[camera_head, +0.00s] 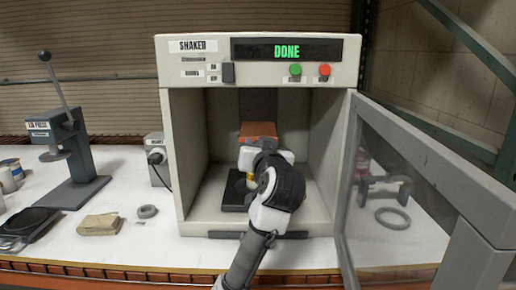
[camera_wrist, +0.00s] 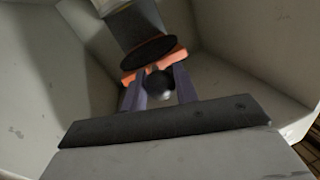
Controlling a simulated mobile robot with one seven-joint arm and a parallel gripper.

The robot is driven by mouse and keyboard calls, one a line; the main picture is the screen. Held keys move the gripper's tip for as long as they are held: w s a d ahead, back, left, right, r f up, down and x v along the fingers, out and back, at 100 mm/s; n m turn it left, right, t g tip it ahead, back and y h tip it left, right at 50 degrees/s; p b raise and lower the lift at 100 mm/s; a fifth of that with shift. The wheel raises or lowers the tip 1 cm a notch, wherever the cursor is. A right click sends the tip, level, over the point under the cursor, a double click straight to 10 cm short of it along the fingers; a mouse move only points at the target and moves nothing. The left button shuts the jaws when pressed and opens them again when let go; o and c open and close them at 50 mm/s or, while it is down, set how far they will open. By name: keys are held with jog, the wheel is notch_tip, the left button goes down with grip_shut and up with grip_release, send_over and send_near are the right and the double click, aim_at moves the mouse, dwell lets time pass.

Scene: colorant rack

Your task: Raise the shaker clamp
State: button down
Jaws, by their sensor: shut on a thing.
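The shaker (camera_head: 168,64) is a pale box with its interior exposed and a green DONE display. Its orange clamp (camera_head: 259,129) is inside, in front of a dark column, above a black base plate (camera_head: 234,194). In the wrist view the orange clamp (camera_wrist: 178,54) carries a dark round disc (camera_wrist: 150,50). My gripper (camera_wrist: 159,88) is inside the chamber, its two fingers shut around a round black knob (camera_wrist: 158,80) in front of the clamp. My arm hides the fingers and much of the chamber in the head view. A white and yellow shape near my wrist is unclear.
The shaker door (camera_head: 400,190) stands open to the right, close beside my arm. The chamber side walls are near on both sides.

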jog(key=c, duration=1.1)
grip_release()
jog(key=shift+s+r, duration=0.1)
jog(key=shift+r, duration=0.25)
jog(key=shift+f, duration=0.1)
jog(key=s+d+b, duration=0.1)
jog(key=s, duration=0.8)
jog(key=s+d+b, duration=0.1)
jog(key=s, duration=0.3)
jog(key=shift+s+d+b, duration=0.2)
jog(key=shift+d+b, duration=0.15)
